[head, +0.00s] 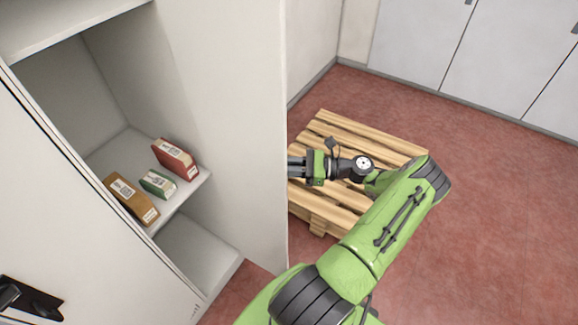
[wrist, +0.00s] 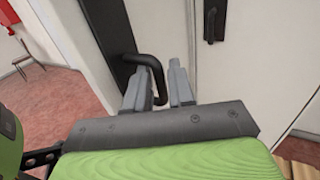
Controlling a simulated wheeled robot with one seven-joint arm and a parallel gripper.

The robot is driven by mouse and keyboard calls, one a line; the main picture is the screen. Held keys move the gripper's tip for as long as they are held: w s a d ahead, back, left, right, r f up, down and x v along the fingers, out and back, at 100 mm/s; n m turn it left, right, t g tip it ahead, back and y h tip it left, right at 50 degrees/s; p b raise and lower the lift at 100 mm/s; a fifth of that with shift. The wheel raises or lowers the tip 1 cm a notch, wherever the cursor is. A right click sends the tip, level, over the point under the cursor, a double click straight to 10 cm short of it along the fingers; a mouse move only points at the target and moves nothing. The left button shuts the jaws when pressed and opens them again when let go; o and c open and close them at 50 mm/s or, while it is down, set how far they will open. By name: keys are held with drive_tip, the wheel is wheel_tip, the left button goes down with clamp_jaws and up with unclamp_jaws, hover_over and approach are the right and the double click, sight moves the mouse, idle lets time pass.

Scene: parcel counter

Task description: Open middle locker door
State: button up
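In the head view the middle locker door (head: 225,120) stands swung out, its inner side facing me, beside an open compartment. My gripper (head: 296,167) is at the far side of this door's edge; its fingertips are hidden behind the door. In the wrist view my gripper (wrist: 158,85) has its two grey fingers apart, on either side of a black bent handle (wrist: 155,66). The handle sits on a dark plate on the pale door. A gap seems to show between the left finger and the bar; contact with the right finger is unclear.
A brown box (head: 131,200), a green box (head: 158,183) and a red box (head: 175,159) lie on the compartment shelf (head: 185,203). A wooden pallet (head: 345,128) lies on the red floor behind my forearm. Another black handle (head: 30,298) is at lower left. The floor at right is clear.

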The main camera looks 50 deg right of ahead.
drive_tip(key=shift+o, duration=1.2)
drive_tip(key=shift+w+a, duration=0.1)
drive_tip(key=shift+w, duration=0.2)
drive_tip(key=shift+s, duration=0.25)
drive_tip(key=b+v, duration=0.2)
drive_tip(key=v, duration=1.4)
